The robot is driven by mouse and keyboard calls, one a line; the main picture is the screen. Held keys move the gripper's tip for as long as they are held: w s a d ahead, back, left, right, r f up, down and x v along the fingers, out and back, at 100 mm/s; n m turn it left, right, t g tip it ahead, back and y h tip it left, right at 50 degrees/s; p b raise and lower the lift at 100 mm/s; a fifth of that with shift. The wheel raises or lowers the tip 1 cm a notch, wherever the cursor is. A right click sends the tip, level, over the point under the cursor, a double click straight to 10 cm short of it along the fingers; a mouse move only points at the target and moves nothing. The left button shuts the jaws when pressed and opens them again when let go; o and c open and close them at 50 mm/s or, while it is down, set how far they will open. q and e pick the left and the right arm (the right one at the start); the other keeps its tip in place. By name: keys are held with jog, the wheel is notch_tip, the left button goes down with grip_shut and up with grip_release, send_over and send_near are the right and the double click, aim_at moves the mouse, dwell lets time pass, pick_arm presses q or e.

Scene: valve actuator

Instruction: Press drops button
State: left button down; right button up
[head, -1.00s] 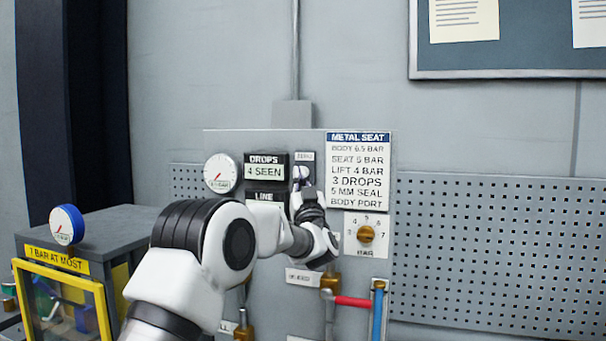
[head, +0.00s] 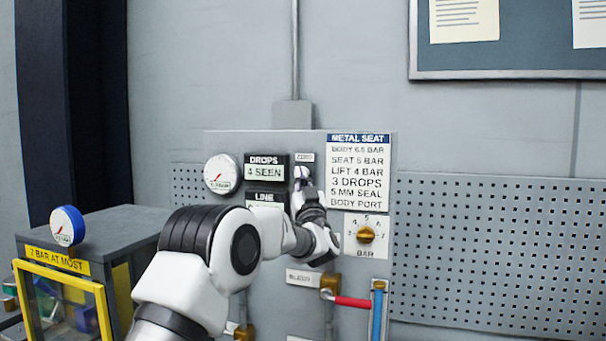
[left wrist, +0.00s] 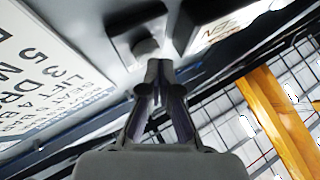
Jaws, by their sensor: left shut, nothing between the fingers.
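The panel's drops display (head: 264,172) reads "4 SEEN". To its right, under a small label that seems to read "ZERO" (head: 304,157), is a small pale button (head: 301,171), partly hidden by my gripper. I cannot tell whether the tips touch the button. My right gripper is not in view.
The panel also bears a round gauge (head: 221,174), a line display (head: 265,198) partly covered by my arm, a printed metal seat sheet (head: 358,172) and a brass bar knob (head: 366,235). A yellow-framed box (head: 62,300) stands left.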

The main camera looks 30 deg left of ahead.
pick_arm(q)
jog(key=shift+w+a+p, duration=0.1)
jog(key=shift+w+p, duration=0.2)
jog(key=shift+w, duration=0.15)
jog(key=shift+s, duration=0.1)
dwell(0.5)
jog(key=shift+s+d+b, duration=0.25)
jog(key=shift+s+b, duration=0.6)
jog(key=shift+b, duration=0.25)
jog(key=s+b, duration=0.2)
jog(key=s+d+b, duration=0.1)
jog(key=s+b, duration=0.1)
jog(key=s, duration=0.1)
jog(key=shift+d+b, duration=0.1)
jog(key=shift+b, duration=0.25)
